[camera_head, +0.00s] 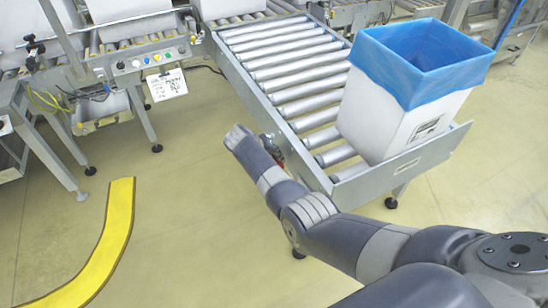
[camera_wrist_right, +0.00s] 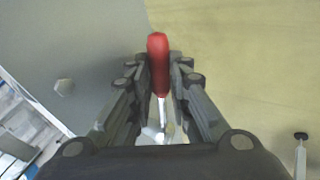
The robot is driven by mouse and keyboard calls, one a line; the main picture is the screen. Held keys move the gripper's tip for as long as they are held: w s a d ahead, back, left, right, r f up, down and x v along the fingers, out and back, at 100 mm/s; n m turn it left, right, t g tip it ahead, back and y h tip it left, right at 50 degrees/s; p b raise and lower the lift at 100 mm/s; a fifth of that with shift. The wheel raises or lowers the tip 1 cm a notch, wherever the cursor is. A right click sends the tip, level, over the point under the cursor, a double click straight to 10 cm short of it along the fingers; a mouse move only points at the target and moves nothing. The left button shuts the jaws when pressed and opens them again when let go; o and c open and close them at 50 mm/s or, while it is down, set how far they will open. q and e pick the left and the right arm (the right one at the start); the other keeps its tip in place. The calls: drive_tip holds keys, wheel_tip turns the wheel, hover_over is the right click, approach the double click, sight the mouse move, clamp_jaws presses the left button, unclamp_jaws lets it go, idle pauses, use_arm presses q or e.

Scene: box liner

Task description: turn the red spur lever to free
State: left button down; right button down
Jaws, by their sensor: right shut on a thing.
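The red spur lever (camera_wrist_right: 158,62) shows in the right wrist view as a red handle on a thin metal shaft, standing nearly upright in the picture. My right gripper (camera_wrist_right: 160,78) is shut on it, with a finger on each side. The top of the handle sticks out past the fingertips. In the head view only a small bit of the red lever (camera_head: 280,154) shows at the near side of the roller conveyor, mostly hidden by my right arm. The lever's base is hard to make out. My left gripper is not in view.
A white box with a blue liner (camera_head: 420,90) stands on the near end of the roller conveyor (camera_head: 290,62). A button panel (camera_head: 148,60) with a hanging tag is at the upper left. A yellow curved floor strip (camera_head: 108,245) lies at the lower left. The floor between is clear.

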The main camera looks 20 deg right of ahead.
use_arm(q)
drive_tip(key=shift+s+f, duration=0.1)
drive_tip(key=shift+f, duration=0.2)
use_arm(e)
drive_tip(key=shift+r+g, duration=0.15)
drive_tip(key=shift+g, duration=0.15)
drive_tip(key=c, duration=1.8)
unclamp_jaws()
drive_tip(key=shift+a+r, duration=0.1)
drive_tip(key=v, duration=1.1)
drive_tip(key=shift+s+a+r, duration=0.2)
drive_tip(key=shift+r, duration=0.1)
drive_tip(key=shift+f, duration=0.1)
